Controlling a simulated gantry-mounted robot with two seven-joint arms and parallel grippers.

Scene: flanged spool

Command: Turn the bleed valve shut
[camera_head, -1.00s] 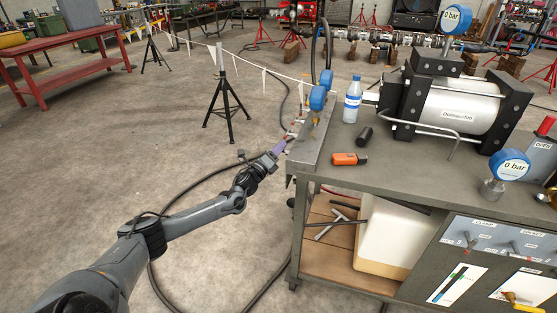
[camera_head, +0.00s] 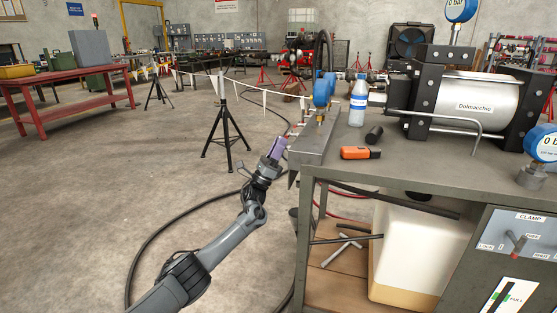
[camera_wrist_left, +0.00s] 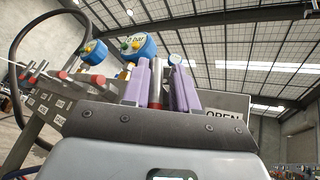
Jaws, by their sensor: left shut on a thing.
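My left gripper (camera_head: 278,148) is at the left end of the bench, beside the metal block with the blue gauges. In the left wrist view its two purple fingers (camera_wrist_left: 160,85) stand close together, shut on a slim part with a red band (camera_wrist_left: 155,97). This looks like a valve handle, but the fingers hide most of it and no label on it can be read. Other red-tipped valve handles (camera_wrist_left: 97,82) stick out in a row to the left, with small labels below. My right gripper is not in view.
Blue gauges (camera_head: 323,88) rise above the block. A water bottle (camera_head: 358,103), an orange device (camera_head: 360,153) and a black cylinder (camera_head: 374,134) lie or stand on the bench (camera_head: 420,165). A black tripod (camera_head: 224,125) stands on the open floor, with a hose behind my arm.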

